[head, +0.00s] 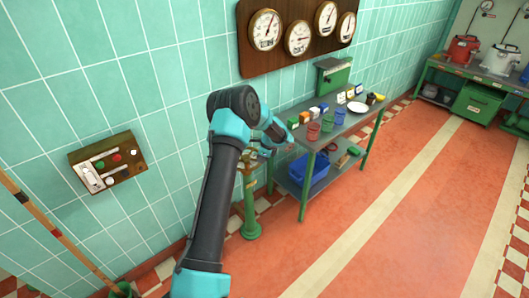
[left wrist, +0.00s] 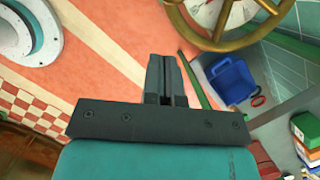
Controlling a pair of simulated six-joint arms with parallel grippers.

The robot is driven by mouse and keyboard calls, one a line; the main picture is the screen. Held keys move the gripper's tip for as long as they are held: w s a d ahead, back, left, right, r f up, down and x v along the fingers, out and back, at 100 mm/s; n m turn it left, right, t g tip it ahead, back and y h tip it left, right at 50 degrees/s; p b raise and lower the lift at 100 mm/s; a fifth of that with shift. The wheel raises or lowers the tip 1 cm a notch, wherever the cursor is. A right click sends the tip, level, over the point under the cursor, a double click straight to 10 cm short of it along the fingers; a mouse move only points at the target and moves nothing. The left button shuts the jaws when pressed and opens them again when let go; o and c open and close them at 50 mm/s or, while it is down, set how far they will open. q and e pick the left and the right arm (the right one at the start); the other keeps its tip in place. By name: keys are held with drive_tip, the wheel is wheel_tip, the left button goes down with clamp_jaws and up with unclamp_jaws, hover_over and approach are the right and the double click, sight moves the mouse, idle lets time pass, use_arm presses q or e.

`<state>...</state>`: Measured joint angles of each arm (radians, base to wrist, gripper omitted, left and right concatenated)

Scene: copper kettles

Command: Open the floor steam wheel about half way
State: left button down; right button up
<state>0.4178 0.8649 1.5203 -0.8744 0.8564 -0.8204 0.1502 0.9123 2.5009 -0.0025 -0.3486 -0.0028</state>
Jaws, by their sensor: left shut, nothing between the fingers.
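The steam wheel (left wrist: 228,44) is a brass ring at the top of the left wrist view, cut off by the frame edge. A pale dial (left wrist: 212,12) with a red mark shows inside its rim. In the head view its green floor pedestal (head: 250,205) stands by the tiled wall, with brass parts on top; my arm hides much of the wheel. My left gripper (left wrist: 165,68) is shut and empty. In the wrist view its fingertips appear just beside the rim; I cannot tell whether they touch it. My right gripper is not in view.
A green-legged metal table (head: 345,128) with cups and small boxes stands right of the pedestal. A blue bin (head: 307,172) is on its lower shelf. A wall switch box (head: 107,162) and a leaning pole (head: 58,235) are at left. The red floor at right is clear.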

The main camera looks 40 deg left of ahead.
use_arm(q)
drive_tip(key=shift+s+a+f, duration=0.2)
drive_tip(key=shift+s+a, duration=0.3)
drive_tip(key=shift+a, duration=0.4)
drive_tip(key=shift+s+a+f, duration=0.2)
drive_tip(key=shift+s+a, duration=0.3)
drive_tip(key=shift+a, duration=0.35)
drive_tip(key=shift+s+a+f+m, duration=0.1)
drive_tip(key=shift+s+a+m, duration=0.3)
drive_tip(key=shift+s+a, duration=0.1)
